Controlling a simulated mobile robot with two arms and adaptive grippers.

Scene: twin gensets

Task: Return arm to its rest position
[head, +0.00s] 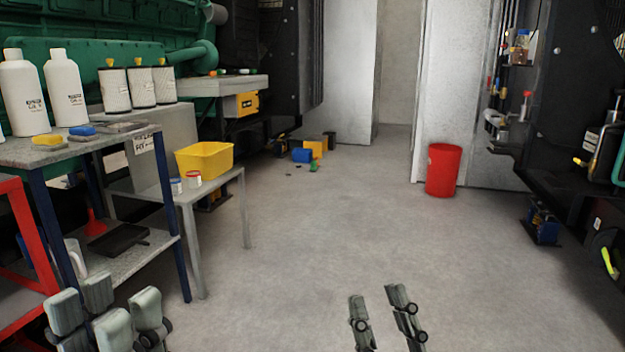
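My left gripper (106,312) is at the lower left, in front of the blue-legged workbench. Its fingers are apart with nothing seen between them. My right gripper (381,312) is at the bottom, right of centre, over bare floor. Its fingers are apart and it looks empty. The rest of both arms is outside the view.
The workbench (82,148) holds white bottles and sponges. Behind it, a grey table (209,186) carries a yellow bin (204,160). A red bucket (443,170) stands by the far wall. Dark machinery (572,110) lines the right. The middle floor (330,225) is clear.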

